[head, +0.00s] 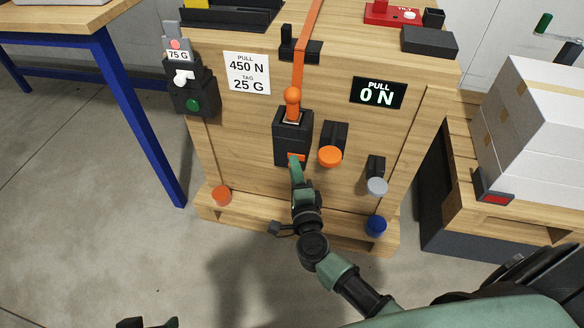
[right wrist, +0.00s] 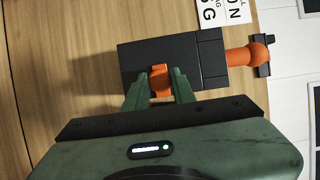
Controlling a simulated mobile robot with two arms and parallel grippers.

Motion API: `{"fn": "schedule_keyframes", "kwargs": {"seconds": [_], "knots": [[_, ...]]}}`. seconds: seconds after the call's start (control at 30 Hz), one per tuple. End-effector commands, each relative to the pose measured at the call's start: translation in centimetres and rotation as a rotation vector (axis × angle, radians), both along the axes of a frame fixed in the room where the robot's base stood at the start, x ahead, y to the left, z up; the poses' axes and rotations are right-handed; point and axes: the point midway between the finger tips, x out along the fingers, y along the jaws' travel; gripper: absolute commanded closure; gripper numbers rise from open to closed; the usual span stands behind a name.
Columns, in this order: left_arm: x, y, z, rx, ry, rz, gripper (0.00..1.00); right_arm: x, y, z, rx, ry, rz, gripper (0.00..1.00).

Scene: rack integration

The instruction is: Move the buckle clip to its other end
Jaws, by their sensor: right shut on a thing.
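The black buckle housing (head: 292,130) is mounted upright on the front of the wooden stand, with the orange strap (head: 306,45) and an orange ball (head: 292,96) at its top. A small orange clip (head: 297,157) shows at the lower part of the housing. My right gripper (head: 296,163) reaches up from below and is shut on this clip. In the right wrist view the orange clip (right wrist: 159,80) sits between the two green fingers (right wrist: 160,90), against the black housing (right wrist: 185,58). The fingers partly hide the clip.
A black display (head: 378,93) reads 0 N. An orange knob (head: 330,156) sits close right of the housing; grey (head: 377,186) and blue (head: 376,225) knobs are lower right. A switch box (head: 194,98) is at left. White boxes (head: 530,130) stand at right.

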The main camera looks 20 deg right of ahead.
Motion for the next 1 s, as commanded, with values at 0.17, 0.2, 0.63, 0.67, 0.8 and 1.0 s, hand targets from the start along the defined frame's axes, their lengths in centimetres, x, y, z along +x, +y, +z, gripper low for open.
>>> {"fn": "schedule_keyframes", "kwargs": {"seconds": [0.17,0.2,0.63,0.67,0.8,1.0], "knots": [[0.0,0.0,0.0,0.0,-0.001,0.0,0.42,-0.2,-0.2,-0.3,-0.003,0.007,-0.006,0.55],[0.0,0.0,0.0,0.0,-0.001,0.0,0.42,-0.2,-0.2,-0.3,-0.003,0.006,-0.005,0.55],[-1.1,0.3,-0.2,0.01,0.052,0.004,0.42,-1.9,0.2,-0.2,-0.002,0.006,-0.004,0.55],[-1.6,0.5,-0.3,0.014,0.073,0.006,0.42,-2.4,0.3,-0.2,-0.002,0.006,-0.005,0.55],[-3.2,0.9,-0.6,0.028,0.139,0.011,0.42,-4.9,0.8,-0.2,-0.003,0.008,-0.004,0.55],[-3.7,1.1,-0.6,0.033,0.165,0.013,0.42,-7.3,1.2,-0.2,-0.003,0.006,-0.005,0.55]]}}
